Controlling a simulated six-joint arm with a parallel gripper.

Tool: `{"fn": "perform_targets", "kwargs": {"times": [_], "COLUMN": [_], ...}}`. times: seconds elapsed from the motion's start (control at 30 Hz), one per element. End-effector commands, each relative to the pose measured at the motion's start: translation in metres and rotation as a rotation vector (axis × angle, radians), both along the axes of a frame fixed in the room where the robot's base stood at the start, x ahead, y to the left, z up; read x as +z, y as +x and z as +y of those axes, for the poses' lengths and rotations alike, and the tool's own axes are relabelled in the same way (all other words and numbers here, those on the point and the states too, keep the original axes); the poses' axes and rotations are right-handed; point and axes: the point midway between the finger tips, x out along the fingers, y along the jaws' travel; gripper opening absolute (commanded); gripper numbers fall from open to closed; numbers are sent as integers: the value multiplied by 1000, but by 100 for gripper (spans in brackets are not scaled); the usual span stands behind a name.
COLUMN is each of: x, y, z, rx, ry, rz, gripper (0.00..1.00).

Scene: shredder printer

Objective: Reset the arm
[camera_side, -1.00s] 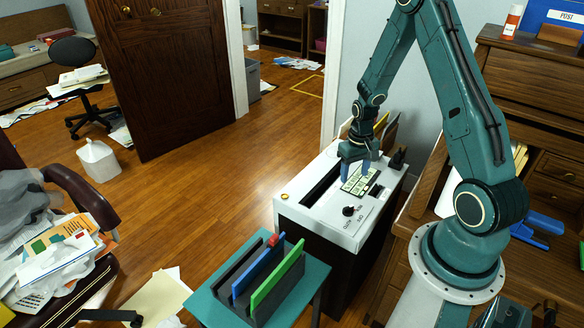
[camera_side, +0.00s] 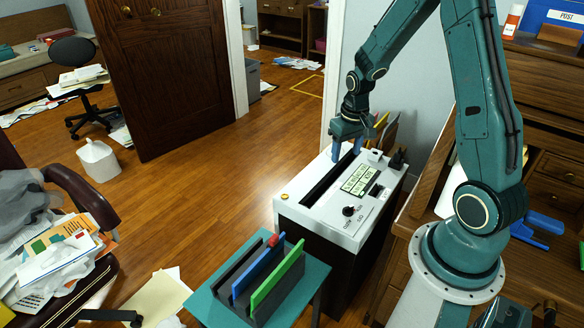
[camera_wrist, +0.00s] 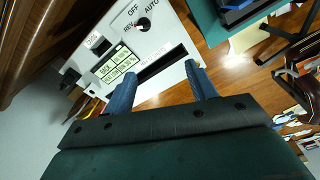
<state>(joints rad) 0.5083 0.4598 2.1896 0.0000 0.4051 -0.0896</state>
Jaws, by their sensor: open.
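My gripper (camera_side: 348,150) is open and empty above the back end of the white-topped shredder (camera_side: 322,222) in the side view. In the wrist view my gripper's two blue fingers (camera_wrist: 163,90) are spread apart, with the shredder's top (camera_wrist: 167,22) beyond them. The shredder has a long dark slot, a lit display panel (camera_side: 359,179) and a black knob (camera_side: 348,211) marked OFF, AUTO and REV. The knob also shows in the wrist view (camera_wrist: 143,25). I cannot tell whether a fingertip touches the shredder.
A teal stand (camera_side: 212,309) with black, blue and green upright dividers is in front of the shredder. A wooden desk (camera_side: 530,90) is at the right. A chair (camera_side: 78,195) heaped with papers is at the left. The floor between door and shredder is open.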

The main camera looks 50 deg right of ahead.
Motion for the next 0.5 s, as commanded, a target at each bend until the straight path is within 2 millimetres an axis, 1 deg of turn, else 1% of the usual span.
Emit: {"fn": "perform_targets", "kwargs": {"times": [0.03, 0.1, 0.27, 0.5], "x": [14, 31, 66, 114], "y": [2, 2, 0, -13], "z": [7, 16, 38, 71], "rx": [16, 34, 77, 137], "ry": [-9, -17, -32, -52], "rz": [-16, -33, -68, -125], "gripper": [56, 56, 56, 56]}}
